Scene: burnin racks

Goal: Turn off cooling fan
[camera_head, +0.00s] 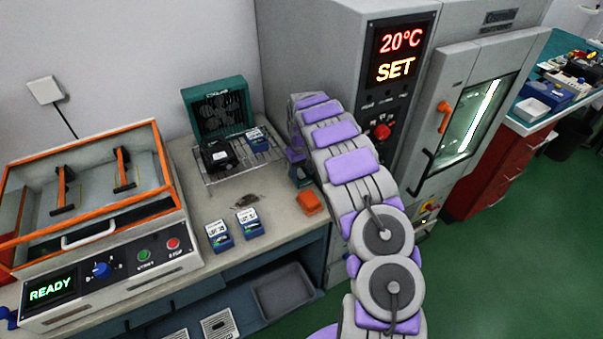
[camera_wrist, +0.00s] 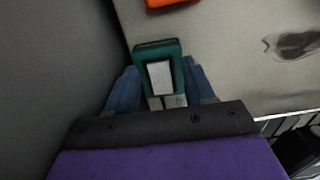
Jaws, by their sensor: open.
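The cooling fan (camera_head: 215,108) is a teal box with a dark fan grille, standing at the back of the bench behind a wire rack. A small teal switch box (camera_wrist: 147,50) with a white rocker (camera_wrist: 160,77) shows in the wrist view. It also shows partly in the head view (camera_head: 303,180), at the bench's right side by the tall cabinet. My gripper (camera_wrist: 160,72) is open, with a blue finger on each side of the switch box. I cannot tell whether the fingers touch it. In the head view my arm hides most of the gripper.
The tall cabinet (camera_head: 315,50) with a "20°C SET" display stands close on the right. An orange block (camera_head: 311,203) lies near the switch box. The wire rack (camera_head: 214,172) holds a black device and a blue box. Two blue boxes stand in front, near a dark smear (camera_head: 246,201).

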